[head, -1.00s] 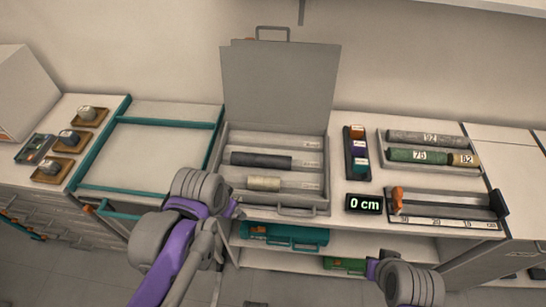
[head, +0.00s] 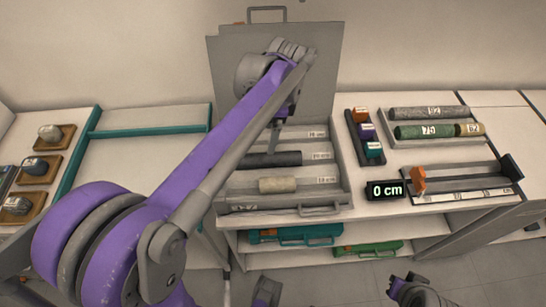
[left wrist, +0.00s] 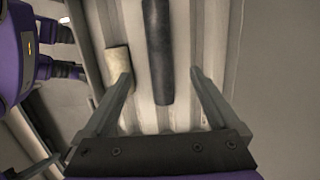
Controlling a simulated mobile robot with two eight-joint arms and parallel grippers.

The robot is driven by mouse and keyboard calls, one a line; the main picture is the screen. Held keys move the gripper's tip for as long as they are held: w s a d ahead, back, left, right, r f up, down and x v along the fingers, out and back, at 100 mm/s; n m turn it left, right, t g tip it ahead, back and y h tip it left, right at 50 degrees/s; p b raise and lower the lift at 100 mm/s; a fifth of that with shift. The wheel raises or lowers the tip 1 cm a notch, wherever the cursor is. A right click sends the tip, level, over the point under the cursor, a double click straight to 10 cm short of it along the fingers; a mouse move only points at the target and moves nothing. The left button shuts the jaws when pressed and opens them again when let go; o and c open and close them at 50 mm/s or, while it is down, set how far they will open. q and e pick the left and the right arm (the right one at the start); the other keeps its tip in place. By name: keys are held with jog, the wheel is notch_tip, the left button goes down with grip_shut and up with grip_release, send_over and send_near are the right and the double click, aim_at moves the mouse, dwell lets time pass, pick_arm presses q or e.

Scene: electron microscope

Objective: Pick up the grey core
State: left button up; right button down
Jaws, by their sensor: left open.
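A dark grey core (head: 262,160) lies in a slot of the open grey case (head: 232,204). In the left wrist view the dark grey core (left wrist: 159,55) runs lengthwise between the fingers. My left gripper (head: 279,150) is over the case and partly hides this core in the head view. Its fingers (left wrist: 162,78) are open and apart from the core on both sides. A shorter cream core (head: 278,184) lies in the slot nearer the front; one finger overlaps it in the left wrist view. Part of my right arm (head: 418,292) shows at the bottom edge; its fingers cannot be made out.
The case lid (head: 222,75) stands upright behind my left arm. To the right are a colored-block holder (head: 374,155), a rack (head: 475,146) with grey, green and tan cores, a display (head: 386,190) reading 0 cm and a measuring tray (head: 470,197). Small samples sit at left.

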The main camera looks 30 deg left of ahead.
aim_at(266, 155)
pick_arm(q)
jog(key=f, duration=0.5)
jog(key=shift+s+a+f+b, duration=0.1)
jog(key=shift+s+a+b, duration=0.1)
jog(key=shift+a+b, duration=0.1)
notch_tip(266, 155, down, 5)
jog(key=shift+f, duration=0.1)
jog(key=shift+c, duration=0.2)
grip_shut()
